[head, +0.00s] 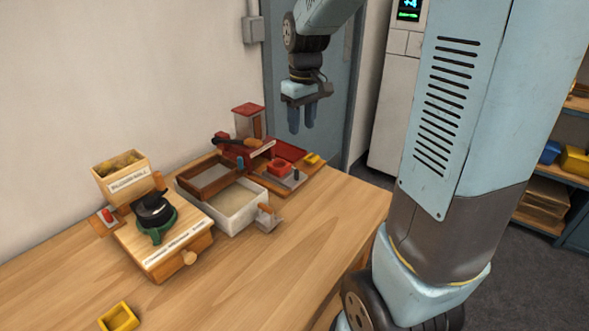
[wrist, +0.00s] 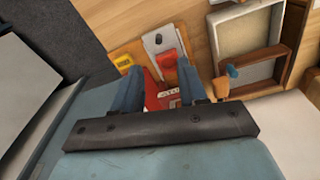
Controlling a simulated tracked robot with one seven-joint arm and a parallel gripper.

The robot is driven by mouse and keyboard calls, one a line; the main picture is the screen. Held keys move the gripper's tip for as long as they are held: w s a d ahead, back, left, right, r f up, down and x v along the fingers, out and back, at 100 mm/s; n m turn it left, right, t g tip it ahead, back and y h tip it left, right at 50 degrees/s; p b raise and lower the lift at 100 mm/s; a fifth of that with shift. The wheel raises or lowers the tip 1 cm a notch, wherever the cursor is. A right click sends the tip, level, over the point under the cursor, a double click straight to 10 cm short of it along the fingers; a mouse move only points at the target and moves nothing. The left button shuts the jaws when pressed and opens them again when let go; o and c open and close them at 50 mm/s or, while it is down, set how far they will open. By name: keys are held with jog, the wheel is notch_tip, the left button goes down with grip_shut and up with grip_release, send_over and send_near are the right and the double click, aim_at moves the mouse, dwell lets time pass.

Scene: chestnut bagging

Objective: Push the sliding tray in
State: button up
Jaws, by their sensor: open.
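My gripper (head: 301,129) is open and empty, pointing down, high above the far right end of the bench in the head view. Its two fingers also show in the wrist view (wrist: 161,88), with a red lettered surface below and between them. A red station (head: 249,150) with a clear-sided hopper stands below and left of my gripper. In front of it lies a grey metal plate (head: 297,179) bearing a red block (head: 281,167); the plate also shows in the wrist view (wrist: 156,41). I cannot tell for certain whether this plate is the sliding tray. My gripper touches nothing.
A brown framed tray (head: 192,190) sits at a pale bin (head: 232,223), left of the plate. A wooden mill box (head: 165,265) with a knob stands further left. A small yellow box (head: 103,324) lies at the front. The bench's front right is clear.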

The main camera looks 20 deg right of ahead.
jog(key=shift+n+g, duration=0.4)
jog(key=w+f, duration=0.1)
jog(key=f, duration=0.4)
jog(key=w+f, duration=0.1)
jog(key=f, duration=0.5)
jog(key=w+f, duration=0.1)
jog(key=f, duration=0.5)
jog(key=shift+w, duration=0.1)
jog(key=shift+c, duration=0.4)
grip_shut()
